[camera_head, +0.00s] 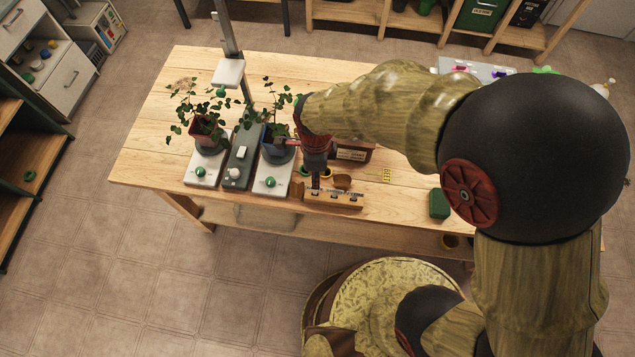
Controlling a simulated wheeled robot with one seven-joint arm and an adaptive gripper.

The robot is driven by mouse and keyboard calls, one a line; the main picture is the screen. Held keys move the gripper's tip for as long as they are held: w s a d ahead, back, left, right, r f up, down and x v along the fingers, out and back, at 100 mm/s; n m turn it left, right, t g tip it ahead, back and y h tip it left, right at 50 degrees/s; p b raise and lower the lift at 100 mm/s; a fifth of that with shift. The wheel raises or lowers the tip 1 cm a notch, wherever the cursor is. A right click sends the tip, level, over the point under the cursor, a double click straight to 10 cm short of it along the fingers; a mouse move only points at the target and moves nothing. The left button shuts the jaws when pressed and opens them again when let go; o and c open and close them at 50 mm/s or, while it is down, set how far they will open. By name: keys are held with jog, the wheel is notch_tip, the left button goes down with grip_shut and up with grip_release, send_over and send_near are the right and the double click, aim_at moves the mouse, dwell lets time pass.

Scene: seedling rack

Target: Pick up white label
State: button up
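I cannot make out a white label for certain. A small white piece (243,152) shows on top of the dark green box (240,168) between two potted plants; it is too small to tell whether it is a label. My gripper (316,183) points down just above or behind a small wooden block with dark slots (334,199). Its fingers are small and dark, and I cannot tell if they hold anything.
Potted plants stand in a red pot (207,134) and a blue pot (275,148) on white bases with green knobs. A grey post (231,40) rises behind them. A brown box (352,151) and a green block (439,204) are on the wooden table (150,150). Bare tabletop shows at the left.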

aim_at(315, 193)
jog(key=shift+m, duration=0.7)
jog(key=f, duration=0.2)
jog(key=f+b, duration=0.1)
jog(key=f, duration=0.2)
jog(key=f+b, duration=0.1)
jog(key=f, duration=0.1)
jog(key=shift+s+a+f, duration=0.2)
jog(key=shift+s+f, duration=0.15)
jog(key=shift+f, duration=0.05)
jog(key=shift+c, duration=0.2)
grip_shut()
